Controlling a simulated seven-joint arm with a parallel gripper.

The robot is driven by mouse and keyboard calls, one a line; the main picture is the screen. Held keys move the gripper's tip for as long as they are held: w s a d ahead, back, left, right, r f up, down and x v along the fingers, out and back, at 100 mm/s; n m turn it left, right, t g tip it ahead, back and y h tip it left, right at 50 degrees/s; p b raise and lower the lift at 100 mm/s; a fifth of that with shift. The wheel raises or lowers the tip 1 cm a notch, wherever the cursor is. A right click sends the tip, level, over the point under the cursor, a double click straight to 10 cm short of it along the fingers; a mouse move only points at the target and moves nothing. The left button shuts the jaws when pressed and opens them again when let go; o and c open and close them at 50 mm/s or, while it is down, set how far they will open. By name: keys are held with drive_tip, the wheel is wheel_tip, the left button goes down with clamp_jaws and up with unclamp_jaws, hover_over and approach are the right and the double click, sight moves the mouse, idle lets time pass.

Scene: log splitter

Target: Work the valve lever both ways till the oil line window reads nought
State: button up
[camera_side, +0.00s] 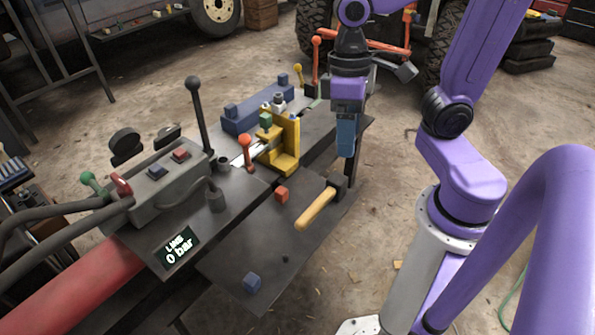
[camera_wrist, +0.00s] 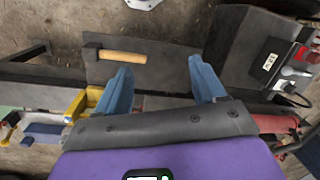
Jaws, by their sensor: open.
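A tall black lever with a round black knob (camera_side: 198,112) rises from the grey valve block (camera_side: 175,188) and leans slightly left at its top. I take it to be the valve lever.
A yellow bracket (camera_side: 286,150) and a red-knobbed lever (camera_side: 246,150) stand between my gripper and the black lever. Hoses run to the block's left.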

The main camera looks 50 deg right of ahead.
drive_tip(key=s+f+n+t, duration=0.1)
drive_tip(key=s+f+n, duration=0.2)
drive_tip(key=s+n, duration=0.3)
drive_tip(key=shift+d+f+n+t+h, duration=0.3)
drive_tip(key=shift+d+f+n+t, duration=0.1)
drive_tip(key=shift+n, duration=0.7)
